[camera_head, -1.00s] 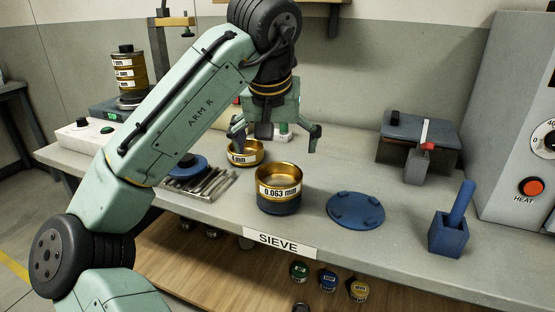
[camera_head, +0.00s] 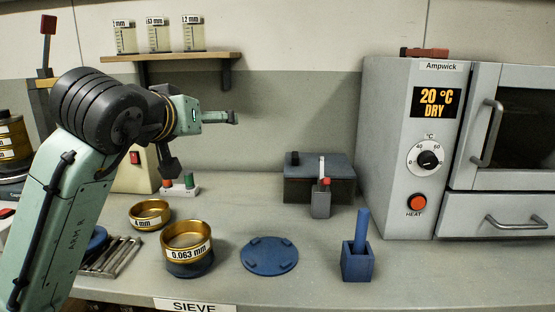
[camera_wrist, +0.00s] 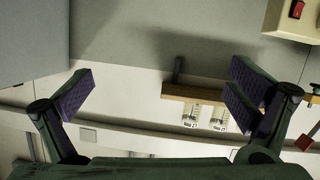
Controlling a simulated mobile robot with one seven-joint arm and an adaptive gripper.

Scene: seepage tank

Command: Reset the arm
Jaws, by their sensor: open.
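My arm is folded at the left of the head view. My gripper (camera_head: 204,142) is above the back of the bench, pointing toward the wall rather than down. One finger reaches right and the other hangs lower. In the wrist view my gripper (camera_wrist: 162,84) has its two fingers wide apart with nothing between them. The wall and the shelf with jars show beyond, tilted in that view.
A 0.063 mm sieve (camera_head: 187,242), a 4 mm sieve (camera_head: 150,214), a blue disc (camera_head: 269,254) and a blue holder (camera_head: 357,262) stand on the bench. An oven (camera_head: 415,150) stands right. A wall shelf (camera_head: 180,57) holds jars.

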